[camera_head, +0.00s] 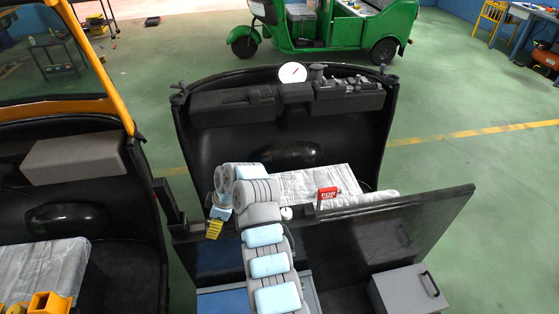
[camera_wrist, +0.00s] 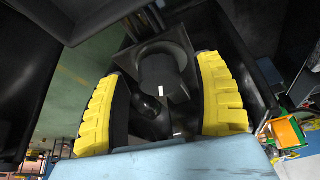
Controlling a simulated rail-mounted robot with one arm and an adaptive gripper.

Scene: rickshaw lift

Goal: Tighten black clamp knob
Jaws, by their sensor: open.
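The black clamp knob (camera_wrist: 158,78) shows in the wrist view as a round, dark cylinder with a small white mark on its side. It sits on a black, squared bracket (camera_wrist: 178,50). My gripper (camera_wrist: 160,66) is open, with one yellow ridged finger to the left of the knob and one to the right. Gaps show between the fingers and the knob, so neither appears to touch it. In the head view my gripper (camera_head: 215,229) is a small yellow patch at the left end of a dark panel, partly hidden by my arm. I cannot make out the knob there.
The dark upright panel (camera_head: 400,235) runs right from my arm. Behind it lie a silver sheet (camera_head: 305,185) and a red box (camera_head: 328,193). A grey case (camera_head: 405,290) stands in front. An orange-framed vehicle (camera_head: 95,65) is close on the left.

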